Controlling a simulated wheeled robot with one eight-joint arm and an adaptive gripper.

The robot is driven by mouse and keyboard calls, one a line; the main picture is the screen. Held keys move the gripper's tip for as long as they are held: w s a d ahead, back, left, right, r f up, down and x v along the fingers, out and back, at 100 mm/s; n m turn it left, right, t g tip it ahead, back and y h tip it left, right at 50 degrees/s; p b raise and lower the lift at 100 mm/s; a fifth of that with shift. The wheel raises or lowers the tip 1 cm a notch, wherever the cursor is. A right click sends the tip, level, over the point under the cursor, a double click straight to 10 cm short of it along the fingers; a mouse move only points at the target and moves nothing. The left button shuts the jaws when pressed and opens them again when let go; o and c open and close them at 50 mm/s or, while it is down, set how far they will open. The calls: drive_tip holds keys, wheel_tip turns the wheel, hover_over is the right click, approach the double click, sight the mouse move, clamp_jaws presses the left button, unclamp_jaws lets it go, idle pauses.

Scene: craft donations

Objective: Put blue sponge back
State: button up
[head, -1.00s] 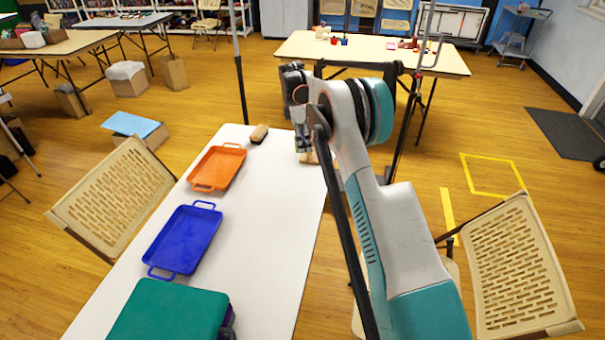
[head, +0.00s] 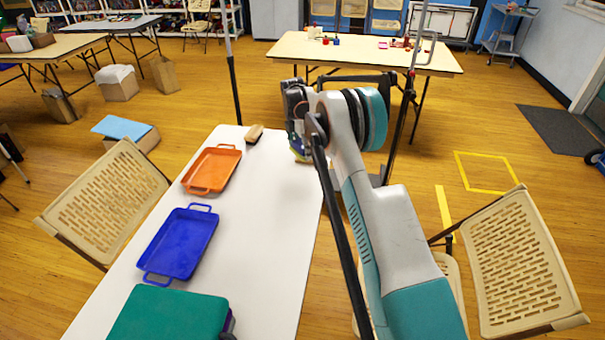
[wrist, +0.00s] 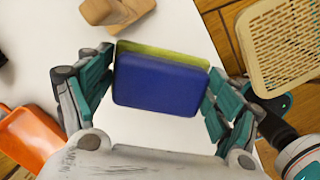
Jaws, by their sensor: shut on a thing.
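The blue sponge (wrist: 160,85), a rounded block with a yellow-green layer along its far side, is between the two fingers of my gripper (wrist: 158,88) in the wrist view. The gripper is shut on its two ends. In the head view my gripper (head: 298,143) is over the far right end of the white table (head: 255,210), and a small part of the sponge (head: 299,153) shows below it. The arm hides most of the sponge there, and I cannot tell its height above the table.
An orange tray (head: 212,170), a blue tray (head: 181,243) and a green-topped item (head: 168,314) line the table's left side. A brown block (head: 254,133) lies at the far edge. A wooden piece (wrist: 115,8) is beyond the sponge. The table's middle is clear.

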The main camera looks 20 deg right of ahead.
sight(303, 175)
wheel_tip(303, 175, down, 11)
drive_tip(key=b, duration=0.3)
drive_tip(key=shift+r, duration=0.15)
drive_tip(key=shift+f, duration=0.2)
drive_tip(key=o, duration=1.1)
drive_tip(key=shift+r, duration=0.1)
